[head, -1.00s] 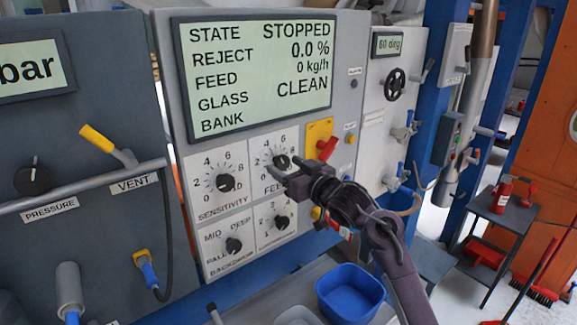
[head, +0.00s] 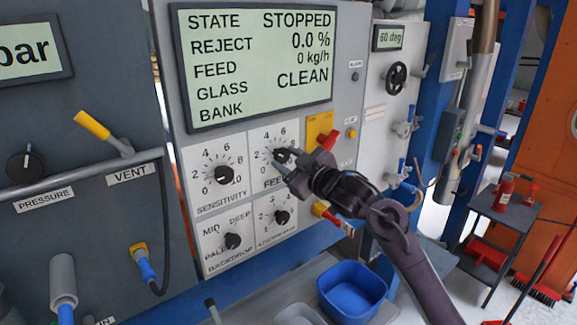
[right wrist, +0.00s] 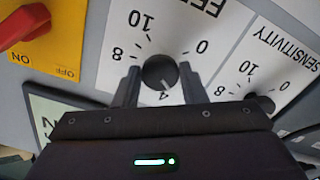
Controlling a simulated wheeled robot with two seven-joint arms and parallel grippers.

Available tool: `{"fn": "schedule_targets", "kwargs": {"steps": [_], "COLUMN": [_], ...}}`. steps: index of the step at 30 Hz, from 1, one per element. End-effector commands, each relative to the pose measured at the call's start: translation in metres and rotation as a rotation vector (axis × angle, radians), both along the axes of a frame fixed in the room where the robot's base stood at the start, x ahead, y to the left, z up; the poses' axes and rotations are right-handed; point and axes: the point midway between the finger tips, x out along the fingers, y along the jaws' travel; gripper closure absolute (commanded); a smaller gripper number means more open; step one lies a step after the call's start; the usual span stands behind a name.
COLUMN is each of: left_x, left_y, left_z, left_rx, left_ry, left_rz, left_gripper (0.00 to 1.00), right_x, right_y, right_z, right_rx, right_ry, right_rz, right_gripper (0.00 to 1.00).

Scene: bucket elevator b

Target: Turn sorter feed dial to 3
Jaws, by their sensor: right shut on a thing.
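The sorter feed dial (head: 281,155) is a round black knob on a white scale plate in the upper right of the dial group. In the right wrist view the feed dial (right wrist: 160,72) shows upside down, with the numeral 4 just below it. My right gripper (head: 284,162) has reached the dial from the right and is shut on it. In the right wrist view one finger of my right gripper (right wrist: 160,86) stands on each side of the knob. The exact pointer setting is hard to make out. My left gripper is not in view.
The sensitivity dial (head: 223,175) is just left, with the backdrop dial (head: 233,241) and another dial (head: 282,217) below. A red switch (head: 326,138) on a yellow plate is close on the right. The display (head: 258,62) reads STOPPED, feed 0 kg/h. A blue bin (head: 352,290) stands below.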

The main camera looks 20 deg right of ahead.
Motion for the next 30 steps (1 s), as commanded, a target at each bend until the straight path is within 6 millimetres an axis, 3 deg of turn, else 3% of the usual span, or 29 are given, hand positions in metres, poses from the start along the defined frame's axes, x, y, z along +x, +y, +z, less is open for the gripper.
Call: {"fn": "schedule_targets", "kwargs": {"steps": [7, 8, 12, 22, 30], "left_x": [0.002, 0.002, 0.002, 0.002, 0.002], "left_y": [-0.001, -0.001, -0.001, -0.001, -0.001], "left_z": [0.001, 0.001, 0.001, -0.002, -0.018], "left_rx": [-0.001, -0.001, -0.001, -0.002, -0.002], "left_ry": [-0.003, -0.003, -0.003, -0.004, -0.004], "left_rz": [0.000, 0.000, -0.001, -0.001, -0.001], "left_gripper": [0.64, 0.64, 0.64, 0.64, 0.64], "right_x": [0.000, 0.000, 0.000, -0.004, -0.044], "right_y": [0.000, 0.000, 0.000, -0.002, -0.016], "right_z": [0.000, 0.000, 0.000, -0.001, -0.004], "right_rx": [-0.002, -0.001, 0.000, 0.000, -0.003], "right_ry": [0.001, 0.002, 0.002, 0.002, 0.001], "right_rz": [0.001, 0.001, 0.000, 0.000, 0.000], "right_gripper": [0.85, 0.58, 0.41, 0.41, 0.41]}}
